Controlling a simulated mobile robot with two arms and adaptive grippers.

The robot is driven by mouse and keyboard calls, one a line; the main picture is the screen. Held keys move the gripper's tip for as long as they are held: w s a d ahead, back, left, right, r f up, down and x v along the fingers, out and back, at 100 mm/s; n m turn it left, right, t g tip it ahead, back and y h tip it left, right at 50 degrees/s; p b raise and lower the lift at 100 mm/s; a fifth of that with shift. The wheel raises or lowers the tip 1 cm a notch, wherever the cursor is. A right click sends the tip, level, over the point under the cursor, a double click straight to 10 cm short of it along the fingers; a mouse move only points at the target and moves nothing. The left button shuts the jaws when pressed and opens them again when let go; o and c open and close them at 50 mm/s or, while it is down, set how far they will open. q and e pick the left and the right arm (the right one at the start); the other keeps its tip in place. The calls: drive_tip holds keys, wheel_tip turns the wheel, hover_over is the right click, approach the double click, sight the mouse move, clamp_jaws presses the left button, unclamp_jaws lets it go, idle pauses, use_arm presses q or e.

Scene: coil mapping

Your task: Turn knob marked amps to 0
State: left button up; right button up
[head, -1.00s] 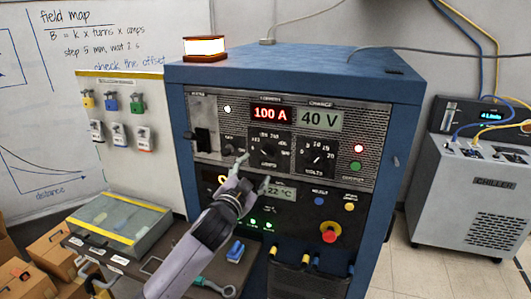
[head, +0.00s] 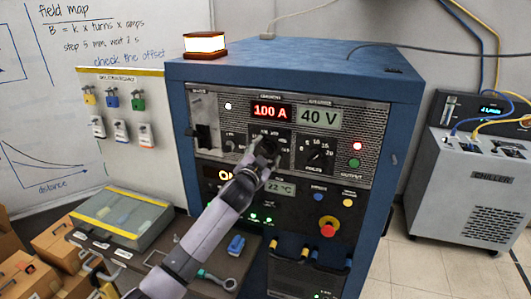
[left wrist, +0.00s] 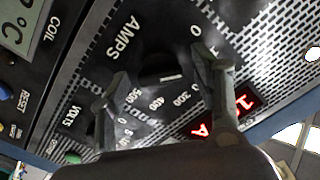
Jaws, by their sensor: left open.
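The amps knob (head: 268,146) is a black knob on the front panel of the blue power cabinet, below the red display (head: 271,113) reading 100 A. My left gripper (head: 262,158) is in front of it and hides part of it and its label. In the left wrist view the knob (left wrist: 160,68) lies between the two spread fingers of the gripper (left wrist: 161,64), beside the word AMPS and a scale with 0, 300, 400 and 500. The fingers are open; I cannot tell whether they touch the knob. My right gripper is not in view.
The volts knob (head: 318,156) is just to the right, under the 40 V display (head: 319,117). A red emergency button (head: 328,227) sits lower on the panel.

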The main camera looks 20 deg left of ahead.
use_arm(q)
drive_tip(key=c, duration=1.2)
drive_tip(key=shift+o, duration=0.2)
drive_tip(key=shift+n, duration=0.4)
drive_tip(key=n, duration=0.2)
drive_tip(key=shift+f+n, duration=0.1)
drive_tip(key=shift+n, duration=2.1)
drive_tip(key=o, duration=1.2)
drive_tip(key=shift+c, duration=0.2)
